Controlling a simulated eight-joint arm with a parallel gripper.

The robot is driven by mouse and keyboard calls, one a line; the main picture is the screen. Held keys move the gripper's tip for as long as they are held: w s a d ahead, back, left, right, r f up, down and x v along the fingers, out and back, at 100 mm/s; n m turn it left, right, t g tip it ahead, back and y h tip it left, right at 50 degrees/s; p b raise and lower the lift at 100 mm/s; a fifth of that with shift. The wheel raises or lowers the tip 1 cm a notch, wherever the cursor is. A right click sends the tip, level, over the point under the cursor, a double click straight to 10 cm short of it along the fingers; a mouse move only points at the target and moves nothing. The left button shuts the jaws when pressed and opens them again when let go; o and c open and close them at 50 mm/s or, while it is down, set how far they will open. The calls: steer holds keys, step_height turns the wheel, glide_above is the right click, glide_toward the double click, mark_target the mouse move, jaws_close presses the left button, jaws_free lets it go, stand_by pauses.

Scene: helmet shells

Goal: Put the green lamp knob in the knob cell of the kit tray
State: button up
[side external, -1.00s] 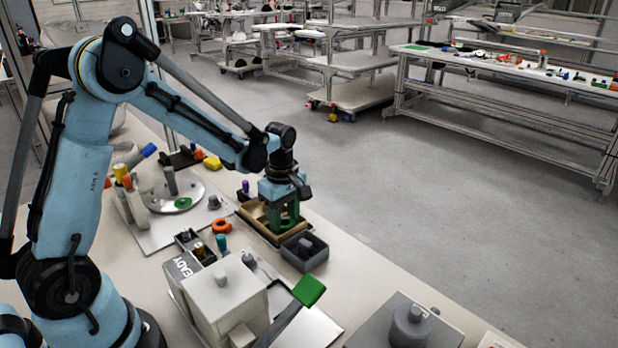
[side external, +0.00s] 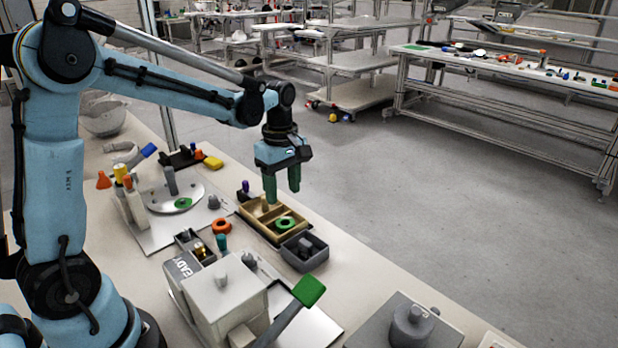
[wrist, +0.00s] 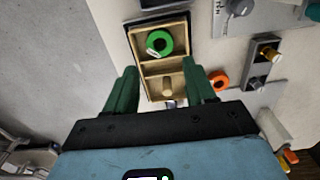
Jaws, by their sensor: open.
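The green lamp knob (side external: 285,223), a round green piece with a dark centre, sits in an end cell of the tan kit tray (side external: 262,232). In the wrist view the knob (wrist: 159,43) lies inside the far cell of the tray (wrist: 133,42), apart from my fingers. My gripper (side external: 282,188) is open and empty above the tray, its two green fingers pointing down. In the wrist view my gripper (wrist: 162,80) has its fingers spread on either side of the tray's near end. A tan peg (wrist: 167,90) stands in the near cell.
A dark grey bin (side external: 304,252) stands beside the tray. An orange ring (side external: 221,226) and a grey fixture (side external: 225,290) with a green-ended lever (side external: 309,290) are nearby. A round metal plate (side external: 160,200) carries another green piece (side external: 183,203). Open floor lies beyond the table edge.

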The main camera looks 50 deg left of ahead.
steer(key=s+d+r+m+t, duration=0.2)
steer(key=s+m, duration=0.3)
steer(key=m, duration=0.4)
steer(key=s+d+r+m+t, duration=0.2)
steer(key=s+d+m+t, duration=0.2)
steer(key=m, duration=0.5)
steer(key=shift+s+d+r+t, duration=0.15)
steer(key=shift+s+d+t, duration=0.35)
steer(key=shift+s, duration=0.5)
